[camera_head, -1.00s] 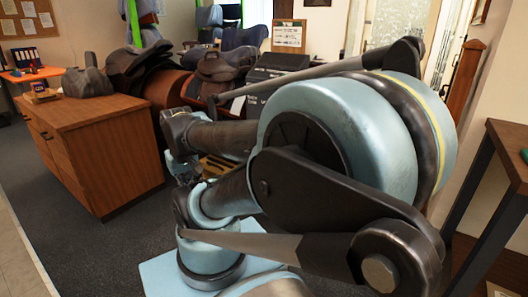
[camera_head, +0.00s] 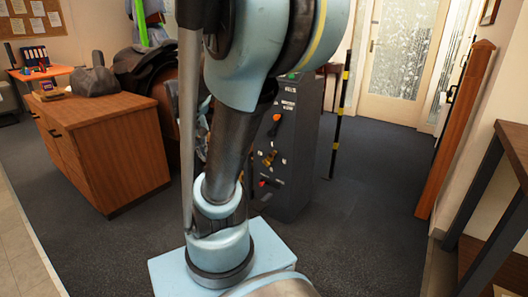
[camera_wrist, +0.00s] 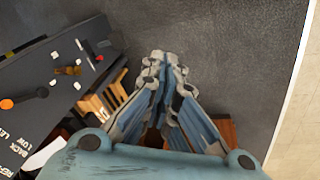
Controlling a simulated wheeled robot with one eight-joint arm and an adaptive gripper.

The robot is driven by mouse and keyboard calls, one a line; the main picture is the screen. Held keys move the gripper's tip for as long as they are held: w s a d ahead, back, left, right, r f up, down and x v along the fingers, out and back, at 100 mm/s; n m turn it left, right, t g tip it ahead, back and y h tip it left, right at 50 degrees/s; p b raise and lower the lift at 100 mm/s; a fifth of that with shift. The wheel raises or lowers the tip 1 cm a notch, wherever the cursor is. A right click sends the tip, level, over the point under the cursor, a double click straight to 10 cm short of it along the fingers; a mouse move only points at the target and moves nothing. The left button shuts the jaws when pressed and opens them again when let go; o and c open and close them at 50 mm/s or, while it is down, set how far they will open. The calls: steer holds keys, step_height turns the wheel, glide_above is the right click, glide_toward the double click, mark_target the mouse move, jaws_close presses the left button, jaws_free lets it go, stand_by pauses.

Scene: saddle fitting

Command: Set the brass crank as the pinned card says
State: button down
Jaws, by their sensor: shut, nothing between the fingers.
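The brass crank (camera_head: 270,158) is small on the sloped face of a dark control cabinet (camera_head: 300,165), right of my arm in the head view. In the wrist view the brass crank (camera_wrist: 67,70) shows on the same cabinet (camera_wrist: 35,75), at upper left. My gripper (camera_wrist: 165,62) is shut and empty, its fingertips together over the dark floor, to the right of the crank and apart from it. In the head view my arm hides the gripper. Several papers are pinned on a board (camera_head: 30,18) at far left, too small to read.
An orange knob (camera_wrist: 6,104) and several white and red knobs share the cabinet's face. A wooden drawer cabinet (camera_head: 105,150) stands at left. A yellow-black post (camera_head: 340,115) stands behind the control cabinet. A dark-framed table (camera_head: 500,190) is at right, with open carpet between.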

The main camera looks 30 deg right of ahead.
steer(key=w+d+r+m+h, duration=0.25)
steer(key=w+d, duration=0.55)
steer(key=w, duration=0.4)
steer(key=w+d+f+m+g+h, duration=0.1)
steer(key=w+d+f+m+h, duration=0.15)
steer(key=w+d+f, duration=0.5)
steer(key=w+d+f+m+g+h, duration=0.1)
steer(key=w+d+f+g+h, duration=0.15)
steer(key=w+d, duration=0.95)
steer(key=w+d+f+m+h, duration=0.1)
steer(key=w+d+f, duration=0.1)
steer(key=d+f, duration=0.25)
steer(key=w+d+f+h, duration=0.1)
steer(key=w+d+f, duration=0.2)
steer(key=f, duration=0.2)
steer(key=s+d+f, duration=0.4)
steer(key=d+f, duration=0.4)
steer(key=d, duration=0.2)
steer(key=shift+s+m+g, duration=0.25)
steer(key=shift+m+g, duration=0.05)
steer(key=shift+g, duration=0.15)
steer(key=shift+h, duration=0.25)
steer(key=shift+d, duration=0.15)
